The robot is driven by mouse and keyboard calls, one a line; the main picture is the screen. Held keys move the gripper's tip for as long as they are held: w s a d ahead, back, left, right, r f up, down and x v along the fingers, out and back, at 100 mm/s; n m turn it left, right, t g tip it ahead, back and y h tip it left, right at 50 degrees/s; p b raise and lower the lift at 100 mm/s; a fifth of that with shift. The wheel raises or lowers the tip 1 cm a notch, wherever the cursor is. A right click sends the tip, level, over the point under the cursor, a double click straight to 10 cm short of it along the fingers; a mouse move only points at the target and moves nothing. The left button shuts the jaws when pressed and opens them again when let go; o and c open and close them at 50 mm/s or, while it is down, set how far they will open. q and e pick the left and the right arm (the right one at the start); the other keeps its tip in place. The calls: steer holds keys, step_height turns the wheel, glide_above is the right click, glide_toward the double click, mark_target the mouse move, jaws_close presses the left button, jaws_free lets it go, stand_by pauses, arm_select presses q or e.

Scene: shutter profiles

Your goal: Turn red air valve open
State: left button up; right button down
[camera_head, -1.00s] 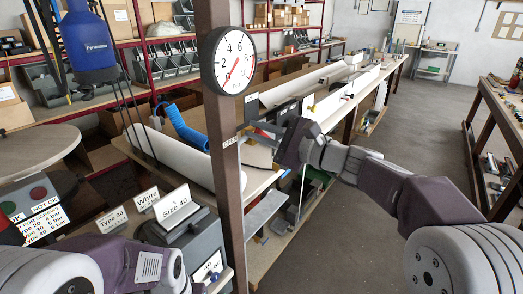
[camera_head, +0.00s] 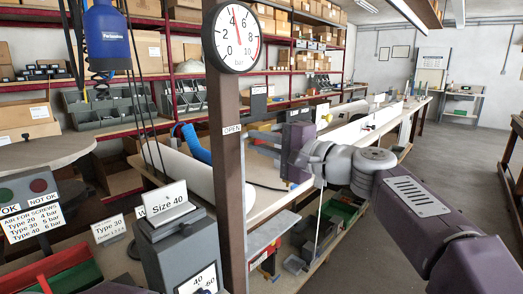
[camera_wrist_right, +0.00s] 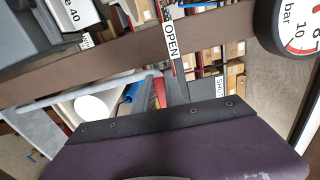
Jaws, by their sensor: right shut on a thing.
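My right gripper (camera_head: 258,143) reaches in from the right to the brown post (camera_head: 229,165), just below the pressure gauge (camera_head: 232,36), beside the OPEN label (camera_head: 232,129). It is shut on the red air valve; in the head view its own body hides most of the valve. In the right wrist view a small red part (camera_wrist_right: 160,92) shows between the dark fingers, beside the OPEN label (camera_wrist_right: 172,38). The gauge needle points up, between 4 and 6. My left gripper is not in view.
A grey box with a Size 40 sign (camera_head: 169,208) stands left of the post. A blue tool (camera_head: 105,35) hangs at upper left. A long workbench with white profiles (camera_head: 345,131) runs behind my right gripper. Open floor (camera_head: 450,165) lies at the right.

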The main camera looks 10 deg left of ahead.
steer(key=shift+f+n+b, duration=0.15)
steer(key=shift+n+b, duration=0.15)
steer(key=shift+n, duration=0.1)
steer(key=c, duration=1.6)
jaws_free()
steer(key=shift+a, duration=0.1)
steer(key=shift+o, duration=1)
steer(key=shift+a, duration=0.25)
steer(key=b+v, duration=0.1)
steer(key=v, duration=0.8)
steer(key=shift+d, duration=0.1)
